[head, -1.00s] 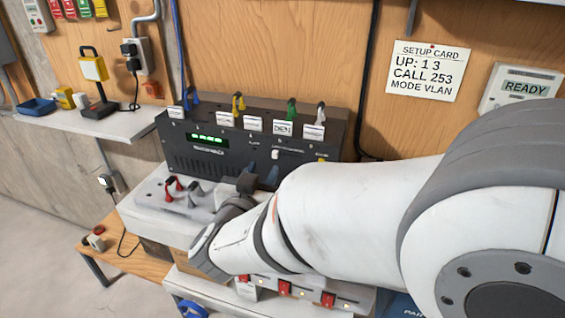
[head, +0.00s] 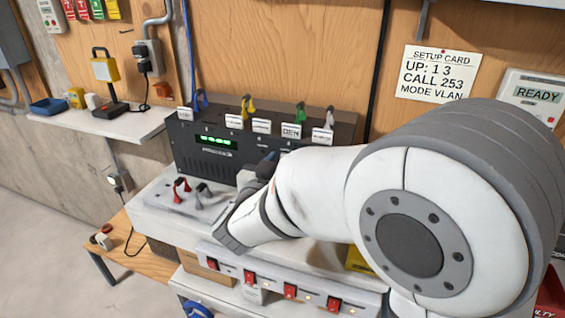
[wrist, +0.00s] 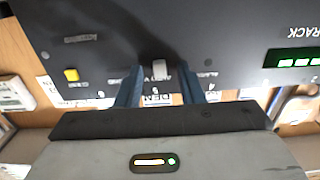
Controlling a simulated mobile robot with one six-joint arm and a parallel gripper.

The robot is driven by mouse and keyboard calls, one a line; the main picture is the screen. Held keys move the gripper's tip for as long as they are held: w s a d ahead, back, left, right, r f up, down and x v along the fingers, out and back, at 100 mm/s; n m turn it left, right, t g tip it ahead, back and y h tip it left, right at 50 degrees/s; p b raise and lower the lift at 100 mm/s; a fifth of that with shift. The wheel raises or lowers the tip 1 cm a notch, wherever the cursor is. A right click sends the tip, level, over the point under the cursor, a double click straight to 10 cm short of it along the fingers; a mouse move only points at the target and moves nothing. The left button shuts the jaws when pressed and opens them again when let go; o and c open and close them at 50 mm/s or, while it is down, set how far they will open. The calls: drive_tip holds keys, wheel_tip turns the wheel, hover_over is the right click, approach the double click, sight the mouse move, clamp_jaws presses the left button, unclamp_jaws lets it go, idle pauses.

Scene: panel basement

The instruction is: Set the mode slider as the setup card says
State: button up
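The black rack unit (head: 203,161) stands against the wood wall with a lit green display and labels along its top. The setup card (head: 439,76) reads "UP: 1 3, CALL 253, MODE VLAN". My gripper (head: 264,165) is at the unit's front panel and hides the slider in the head view. In the wrist view, my gripper (wrist: 159,92) has its two blue-grey fingers apart. The pale slider knob (wrist: 159,70) shows between and slightly beyond the fingertips, with gaps at both sides. Lettering by the knob is too small to read surely.
A yellow button (wrist: 71,75) is on the same panel. Red and grey clips (head: 182,188) stand on the white ledge left of my arm. A strip of red switches (head: 290,291) runs below my arm. A wall display (head: 537,95) reads READY.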

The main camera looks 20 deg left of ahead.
drive_tip(key=shift+c, duration=0.3)
clamp_jaws()
